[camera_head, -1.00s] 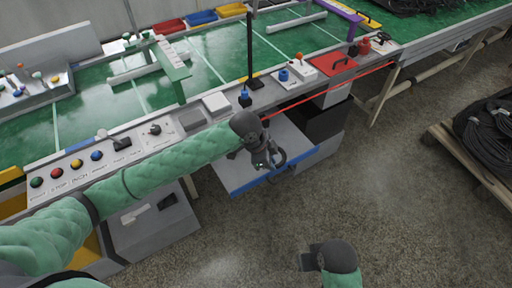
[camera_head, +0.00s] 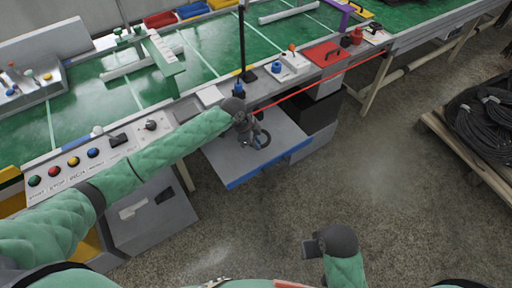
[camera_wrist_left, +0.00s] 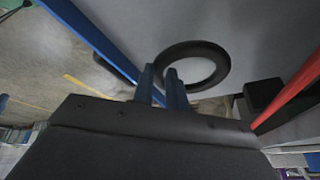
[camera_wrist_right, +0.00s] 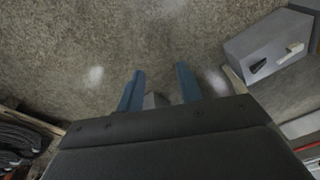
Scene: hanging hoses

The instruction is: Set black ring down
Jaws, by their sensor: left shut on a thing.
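The black ring (camera_head: 265,141) is held at the tips of my left gripper (camera_head: 254,140), over the grey shelf (camera_head: 223,163) with the blue front edge. In the left wrist view, the ring (camera_wrist_left: 195,46) sits at the ends of the close-set blue fingers (camera_wrist_left: 161,82), with pale grey shelf surface behind it. I cannot tell whether the ring touches the shelf. My right gripper (camera_head: 308,248) is away over the floor, and its blue fingers (camera_wrist_right: 159,82) stand apart with nothing held.
A red strap (camera_head: 320,82) runs along the front of the green-topped bench (camera_head: 205,65), behind the shelf. A pallet with black hoses (camera_head: 485,125) is at far right. The floor between is clear.

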